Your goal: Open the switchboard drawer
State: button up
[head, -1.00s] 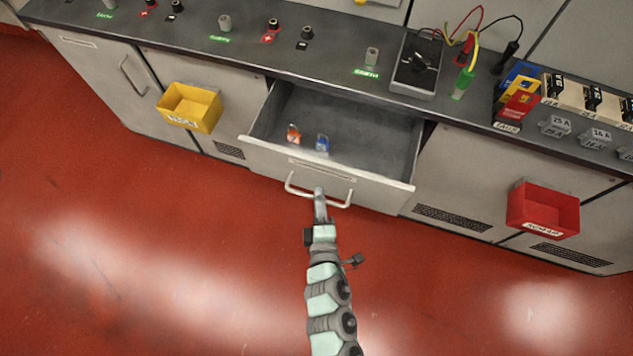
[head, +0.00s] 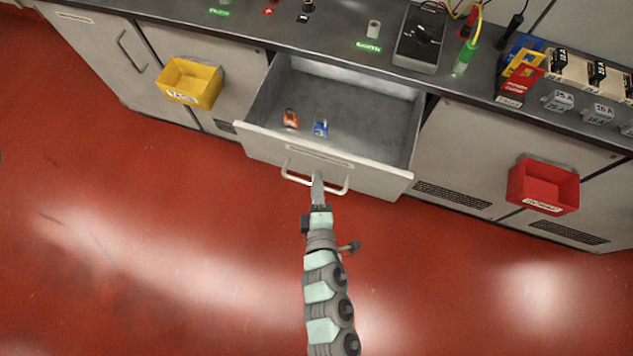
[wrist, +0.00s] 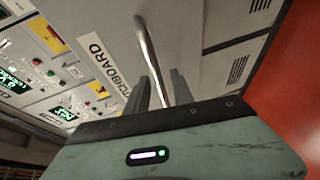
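The switchboard drawer (head: 375,168) is pulled well out of the grey cabinet in the head view, its inside showing. A pale bar handle (head: 297,179) spans its front. My gripper (head: 318,175) is at the middle of this handle. The drawer's label (wrist: 98,58) partly reads "CHBOARD". An orange-red item (head: 290,119) and a blue item (head: 320,128) lie inside the drawer; the rest of its visible floor is bare.
A yellow bin (head: 190,84) hangs on the cabinet front left of the drawer, a red bin (head: 543,187) on the right. The dark countertop (head: 340,45) carries terminals, a wired meter box (head: 420,40) and fuse parts. The red floor (head: 180,240) before the drawer is clear.

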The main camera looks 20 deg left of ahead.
jog(key=shift+o, duration=0.2)
jog(key=p+v, duration=0.4)
jog(key=v, duration=0.6)
jog(key=shift+s, duration=0.4)
jog(key=shift+w+r, duration=0.1)
jog(key=shift+r, duration=0.1)
